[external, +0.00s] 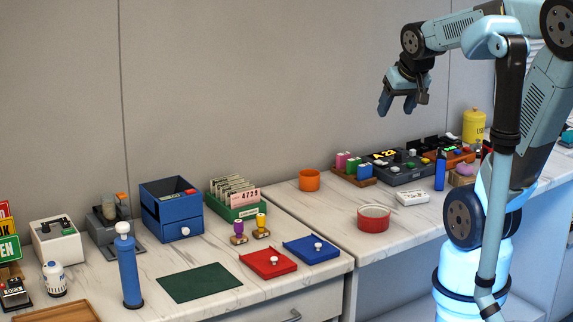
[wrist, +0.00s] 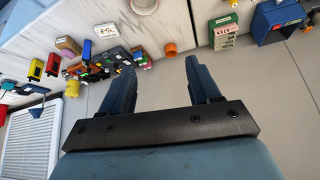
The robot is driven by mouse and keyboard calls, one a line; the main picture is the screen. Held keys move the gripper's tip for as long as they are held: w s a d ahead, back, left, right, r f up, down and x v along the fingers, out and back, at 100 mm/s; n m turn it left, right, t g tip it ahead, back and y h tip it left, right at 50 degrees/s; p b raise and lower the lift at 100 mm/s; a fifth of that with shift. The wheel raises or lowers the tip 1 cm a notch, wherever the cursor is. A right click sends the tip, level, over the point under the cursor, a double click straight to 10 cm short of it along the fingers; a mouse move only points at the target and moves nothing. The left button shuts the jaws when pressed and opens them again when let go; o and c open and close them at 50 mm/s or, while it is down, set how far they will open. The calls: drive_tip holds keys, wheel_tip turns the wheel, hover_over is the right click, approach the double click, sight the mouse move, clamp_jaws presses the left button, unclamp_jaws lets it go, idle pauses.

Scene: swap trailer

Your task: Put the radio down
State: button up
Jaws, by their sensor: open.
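My gripper (external: 397,105) is open and empty, high above the back of the right-hand counter near the wall. In the wrist view my gripper (wrist: 160,72) shows two dark blue fingers spread apart with nothing between them. I cannot pick out the radio for certain. A blue upright handheld-shaped object (external: 440,173) stands on the right counter, well below and right of my gripper. A red object (wrist: 36,70) and a yellow object (wrist: 53,65) at the left of the wrist view also have a handheld shape, too small to identify.
The right counter (external: 330,222) holds an orange cup (external: 309,180), a red round dish (external: 374,218), a white box (external: 412,198) and a dark console (external: 400,168). A yellow canister (external: 473,126) stands behind. The left counter holds a blue drawer box (external: 172,210) and a green mat (external: 200,283).

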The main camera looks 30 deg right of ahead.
drive_tip(key=s+a+r+n+y, duration=0.1)
drive_tip(key=s+r+n, duration=0.1)
drive_tip(key=s, duration=0.5)
drive_tip(key=shift+s+a+r+g, duration=0.2)
drive_tip(key=shift+s+r+g, duration=0.15)
drive_tip(key=shift+r, duration=0.1)
drive_tip(key=shift+w, duration=0.1)
